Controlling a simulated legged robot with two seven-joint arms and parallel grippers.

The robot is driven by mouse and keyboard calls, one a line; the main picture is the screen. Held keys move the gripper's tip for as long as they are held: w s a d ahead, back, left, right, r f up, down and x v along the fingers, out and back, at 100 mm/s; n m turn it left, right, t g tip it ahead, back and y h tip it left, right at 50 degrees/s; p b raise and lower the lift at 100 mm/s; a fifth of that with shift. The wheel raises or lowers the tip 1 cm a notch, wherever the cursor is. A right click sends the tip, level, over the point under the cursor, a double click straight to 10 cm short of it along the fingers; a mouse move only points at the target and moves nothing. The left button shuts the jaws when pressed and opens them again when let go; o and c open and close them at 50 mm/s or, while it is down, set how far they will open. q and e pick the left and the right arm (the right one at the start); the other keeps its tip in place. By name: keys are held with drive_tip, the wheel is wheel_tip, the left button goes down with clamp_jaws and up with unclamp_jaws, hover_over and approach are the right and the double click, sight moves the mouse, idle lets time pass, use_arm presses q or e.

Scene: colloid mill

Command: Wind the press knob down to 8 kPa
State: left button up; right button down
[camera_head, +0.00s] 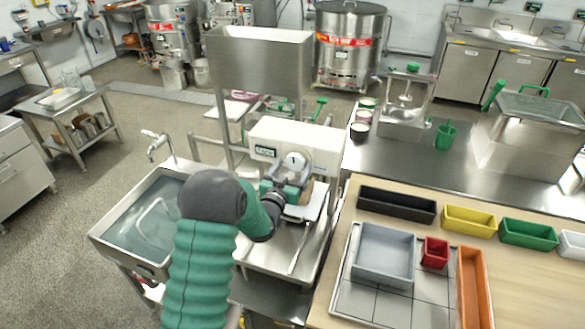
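The mill (325,143) stands in the middle of the head view, a white-fronted housing under a large steel hopper (260,60). A small dark display (265,152) is on its front face; its reading is too small to make out. A round pale knob or dial (295,160) sits right of the display. My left arm reaches up in a green sleeve, and its gripper (291,186) is at the mill front, just below the round part. The fingers are too small and partly hidden to show whether they are open or touching it. My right gripper is out of view.
A sink (150,225) filled with water is left of the mill. A wooden table (525,285) at right holds a grey tray (384,254), a red cup (434,252) and several coloured bins. A steel counter (400,160) with a green cup (445,136) lies behind.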

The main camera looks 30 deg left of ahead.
use_arm(q)
drive_tip(key=c, duration=1.2)
drive_tip(key=b, duration=0.1)
drive_tip(key=m+b, duration=0.1)
drive_tip(key=shift+f+m+b, duration=0.25)
drive_tip(key=shift+m+b, duration=0.05)
drive_tip(key=shift+b, duration=0.1)
drive_tip(key=shift+r+m, duration=0.15)
drive_tip(key=shift+m, duration=0.15)
drive_tip(key=shift+r, duration=0.15)
drive_tip(key=o, duration=1.4)
drive_tip(key=shift+s, duration=0.1)
